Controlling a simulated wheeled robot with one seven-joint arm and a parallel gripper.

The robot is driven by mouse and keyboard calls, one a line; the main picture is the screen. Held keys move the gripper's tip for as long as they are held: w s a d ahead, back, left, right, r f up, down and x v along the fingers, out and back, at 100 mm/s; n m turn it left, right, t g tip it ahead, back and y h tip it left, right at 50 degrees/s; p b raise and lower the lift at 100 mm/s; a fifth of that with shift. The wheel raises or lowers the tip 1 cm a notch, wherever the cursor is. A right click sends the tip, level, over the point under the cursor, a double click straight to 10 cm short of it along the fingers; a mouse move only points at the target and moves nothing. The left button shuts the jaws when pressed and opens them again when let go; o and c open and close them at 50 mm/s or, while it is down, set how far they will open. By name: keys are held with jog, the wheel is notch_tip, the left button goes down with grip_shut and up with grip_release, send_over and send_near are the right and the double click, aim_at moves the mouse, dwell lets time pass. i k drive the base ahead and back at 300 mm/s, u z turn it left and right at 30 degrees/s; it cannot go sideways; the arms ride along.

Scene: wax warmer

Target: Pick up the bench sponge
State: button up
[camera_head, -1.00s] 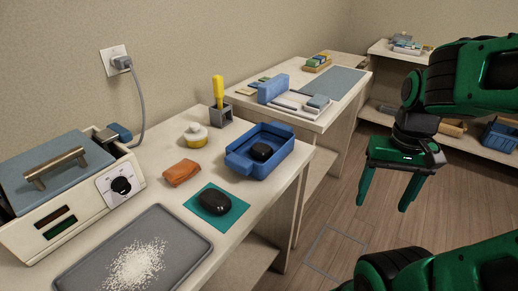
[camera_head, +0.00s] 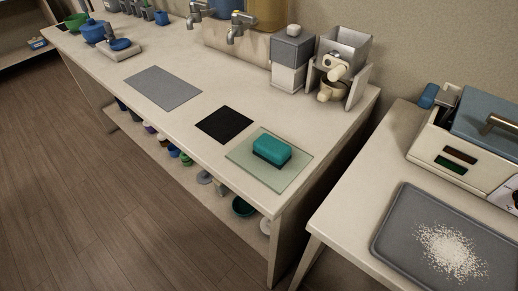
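A teal block with a darker lower layer, which looks like the bench sponge (camera_head: 272,148), lies flat on a pale green translucent mat (camera_head: 244,158). The mat is near the right front corner of the long bench (camera_head: 190,122). Nothing covers the sponge. My gripper is not in view now.
A black square mat (camera_head: 224,124) and a grey mat (camera_head: 162,88) lie left of the sponge. A grey and white canister (camera_head: 291,60) and a grinder-like device (camera_head: 338,70) stand behind it. A gap separates this bench from the right table, which holds a grey tray (camera_head: 400,240) of white grains.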

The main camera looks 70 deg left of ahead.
aim_at(276, 153)
jog(key=u, duration=2.2)
